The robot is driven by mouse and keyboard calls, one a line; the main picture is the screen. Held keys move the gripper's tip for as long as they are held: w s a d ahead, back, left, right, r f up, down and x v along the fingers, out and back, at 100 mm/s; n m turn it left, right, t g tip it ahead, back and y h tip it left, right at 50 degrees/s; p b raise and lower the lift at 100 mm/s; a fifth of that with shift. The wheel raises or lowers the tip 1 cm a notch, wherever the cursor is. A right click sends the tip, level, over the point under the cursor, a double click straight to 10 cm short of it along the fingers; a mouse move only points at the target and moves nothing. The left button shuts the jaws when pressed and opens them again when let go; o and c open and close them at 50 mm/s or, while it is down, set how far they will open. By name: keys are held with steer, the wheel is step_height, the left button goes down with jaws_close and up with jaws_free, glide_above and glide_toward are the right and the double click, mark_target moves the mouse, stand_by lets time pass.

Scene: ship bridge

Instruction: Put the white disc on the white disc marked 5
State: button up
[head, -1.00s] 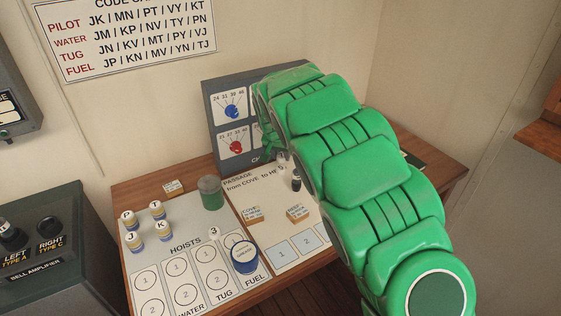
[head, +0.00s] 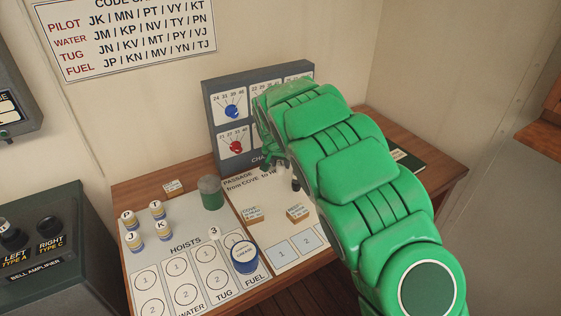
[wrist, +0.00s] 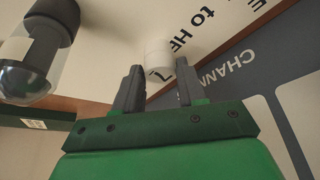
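A small white disc (wrist: 160,58) with a dark mark on its side is at my fingertips in the wrist view, by the lettering on the pale passage sheet. My gripper (wrist: 160,72) has its fingers apart, one on each side of the disc's near part. I cannot tell whether they touch it. In the head view my arm hides most of the gripper and the disc. A white disc marked 3 (head: 214,232) lies on the hoists sheet. I cannot make out a disc marked 5 in either view.
The grey dial panel (head: 226,165) rises behind.

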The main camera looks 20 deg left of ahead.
steer(key=o, duration=0.3)
steer(key=v, duration=1.2)
steer(key=shift+r, duration=0.2)
